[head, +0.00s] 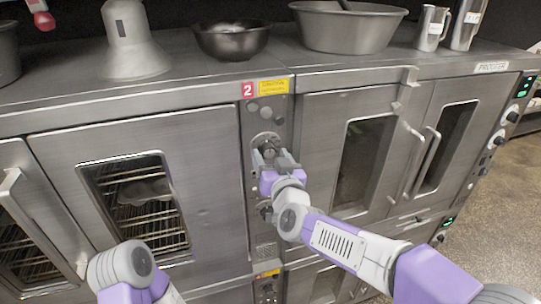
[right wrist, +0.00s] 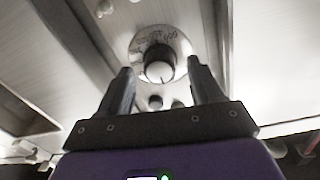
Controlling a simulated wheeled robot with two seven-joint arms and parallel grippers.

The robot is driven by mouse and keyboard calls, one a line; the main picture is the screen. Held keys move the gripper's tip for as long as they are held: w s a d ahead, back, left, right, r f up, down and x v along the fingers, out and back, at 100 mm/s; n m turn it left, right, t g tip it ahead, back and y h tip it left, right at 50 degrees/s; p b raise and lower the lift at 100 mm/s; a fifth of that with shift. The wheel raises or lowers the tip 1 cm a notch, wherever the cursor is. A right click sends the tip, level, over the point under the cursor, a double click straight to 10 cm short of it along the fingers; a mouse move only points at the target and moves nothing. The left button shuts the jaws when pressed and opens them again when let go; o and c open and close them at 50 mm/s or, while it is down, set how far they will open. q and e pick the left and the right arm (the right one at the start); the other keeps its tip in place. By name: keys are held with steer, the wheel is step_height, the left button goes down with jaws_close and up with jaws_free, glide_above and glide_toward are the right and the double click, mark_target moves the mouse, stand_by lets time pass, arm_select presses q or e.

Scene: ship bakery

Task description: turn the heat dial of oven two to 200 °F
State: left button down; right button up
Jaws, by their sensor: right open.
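The heat dial (right wrist: 158,68) is a dark round knob with a pale face on a round marked plate (right wrist: 176,42), seen in the right wrist view. A thin dark mark on its face points down in that picture. The scale figures are too blurred to read. My right gripper (right wrist: 159,72) is open, with one finger to each side of the dial. I cannot tell whether the fingers touch it. In the head view my right gripper (head: 271,158) is at oven two's control panel (head: 277,107) and partly hides the dial. My left gripper is out of view.
A red label "2" (head: 248,89) and a yellow label (head: 273,87) top the panel. Oven door handles (head: 424,165) stick out on the right. A black bowl (head: 232,42) and a large metal bowl (head: 345,28) stand on top. Smaller knobs (right wrist: 155,102) sit below the dial.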

steer(key=shift+w+a, duration=0.1)
steer(key=shift+w, duration=0.25)
steer(key=c, duration=1.1)
steer(key=shift+o, duration=0.2)
steer(key=m+b, duration=0.2)
steer(key=m, duration=0.2)
steer(key=shift+f, duration=0.1)
steer(key=shift+m+b, duration=0.9)
steer(key=shift+m, duration=1)
